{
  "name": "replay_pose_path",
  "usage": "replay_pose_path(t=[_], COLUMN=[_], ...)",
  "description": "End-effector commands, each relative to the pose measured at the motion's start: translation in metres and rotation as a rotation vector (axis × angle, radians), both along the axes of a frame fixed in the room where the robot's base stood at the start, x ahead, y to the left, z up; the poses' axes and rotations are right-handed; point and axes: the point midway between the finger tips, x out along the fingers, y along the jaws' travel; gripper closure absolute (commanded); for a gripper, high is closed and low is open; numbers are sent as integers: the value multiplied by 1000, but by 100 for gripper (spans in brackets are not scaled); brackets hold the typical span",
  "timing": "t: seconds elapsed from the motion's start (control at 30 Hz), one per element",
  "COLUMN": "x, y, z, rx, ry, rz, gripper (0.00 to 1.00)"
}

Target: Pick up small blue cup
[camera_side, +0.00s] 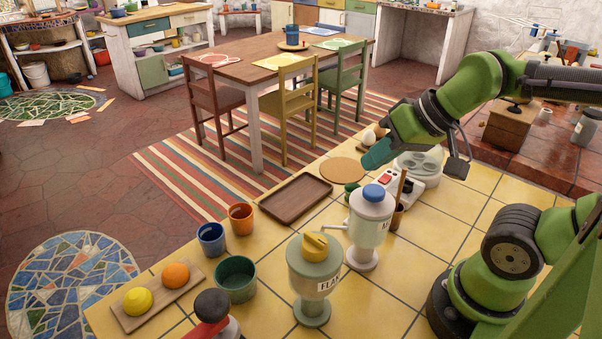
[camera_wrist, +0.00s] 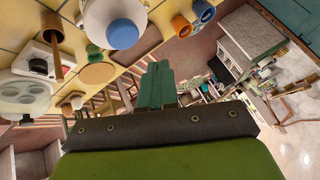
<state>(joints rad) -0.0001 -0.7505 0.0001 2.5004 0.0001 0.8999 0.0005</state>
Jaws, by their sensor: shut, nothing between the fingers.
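The small blue cup (camera_side: 211,240) stands upright at the left edge of the yellow tiled counter, beside an orange cup (camera_side: 241,219). In the wrist view the blue cup (camera_wrist: 203,12) shows at the top right, next to the orange cup (camera_wrist: 181,27). My gripper (camera_side: 374,156) is raised over the far part of the counter, well to the right of the blue cup. Its two green fingers (camera_wrist: 157,75) are together and empty in the wrist view.
A blue-lidded dispenser (camera_side: 371,215), a yellow-lidded one (camera_side: 315,265), a brown tray (camera_side: 296,198) and a green bowl (camera_side: 236,279) stand on the counter. A board (camera_side: 155,311) holds a lemon and an orange. Another blue cup (camera_side: 292,35) is on the far table.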

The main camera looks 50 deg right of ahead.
Motion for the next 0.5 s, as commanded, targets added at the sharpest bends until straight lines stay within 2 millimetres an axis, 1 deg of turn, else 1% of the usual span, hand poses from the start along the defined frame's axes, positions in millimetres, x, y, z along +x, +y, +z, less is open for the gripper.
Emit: replay_pose_path(t=[0.3,0.33,0.5], x=[0,0,0], y=[0,0,0], z=[0,0,0], rx=[0,0,0], ry=[0,0,0], rz=[0,0,0], gripper=[100,98,72])
